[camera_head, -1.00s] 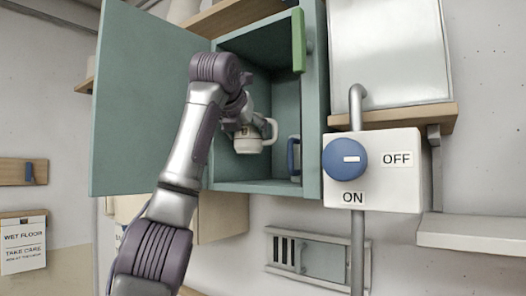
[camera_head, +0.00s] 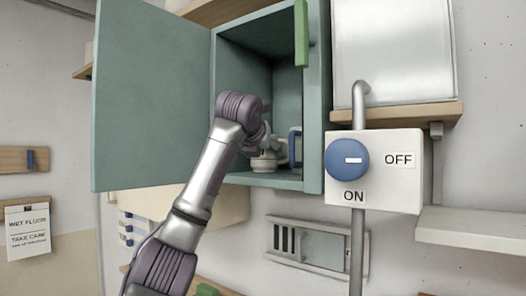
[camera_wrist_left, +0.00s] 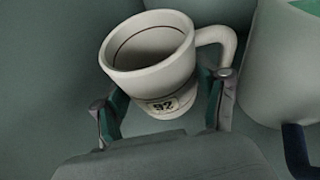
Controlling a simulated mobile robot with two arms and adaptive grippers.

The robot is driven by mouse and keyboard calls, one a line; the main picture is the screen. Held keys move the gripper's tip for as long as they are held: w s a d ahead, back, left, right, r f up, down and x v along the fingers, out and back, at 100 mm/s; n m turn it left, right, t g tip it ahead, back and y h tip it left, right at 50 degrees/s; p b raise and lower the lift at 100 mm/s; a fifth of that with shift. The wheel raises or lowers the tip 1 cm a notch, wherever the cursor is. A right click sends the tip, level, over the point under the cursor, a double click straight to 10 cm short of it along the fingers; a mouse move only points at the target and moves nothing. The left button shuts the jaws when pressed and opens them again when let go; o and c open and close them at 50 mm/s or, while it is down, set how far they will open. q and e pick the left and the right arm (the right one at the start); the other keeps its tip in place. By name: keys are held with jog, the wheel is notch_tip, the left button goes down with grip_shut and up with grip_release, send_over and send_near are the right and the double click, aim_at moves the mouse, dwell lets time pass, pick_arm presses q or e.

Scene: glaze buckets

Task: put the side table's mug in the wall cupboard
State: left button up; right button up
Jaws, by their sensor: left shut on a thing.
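A cream mug (camera_head: 265,163) with a handle is inside the open wall cupboard (camera_head: 313,120), low down by the cupboard floor. I cannot tell whether its base touches the floor. In the left wrist view the mug (camera_wrist_left: 150,62) is upright or slightly tilted, handle to the right, with a "92" label. My left gripper (camera_head: 262,145) is shut on it, its fingers (camera_wrist_left: 164,105) on either side of the body. My forearm hides part of the mug in the head view. My right gripper is out of view.
A pale vessel with a blue handle (camera_head: 296,146) stands to the mug's right in the cupboard; it shows close in the wrist view (camera_wrist_left: 283,70). The teal door (camera_head: 150,100) stands wide open on the left. A switch box (camera_head: 393,170) is on the right.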

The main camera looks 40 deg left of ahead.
pick_arm(q)
jog(key=shift+f, duration=0.1)
jog(key=o, duration=1.4)
jog(key=shift+s, duration=0.1)
jog(key=shift+d+r, duration=0.1)
jog(key=shift+r, duration=0.1)
jog(key=b+v, duration=0.3)
jog(key=v, duration=0.8)
jog(key=shift+s+d+b, duration=0.2)
jog(key=shift+s+b, duration=0.05)
jog(key=shift+b, duration=0.1)
jog(key=shift+s+r, duration=0.1)
jog(key=shift+s, duration=0.05)
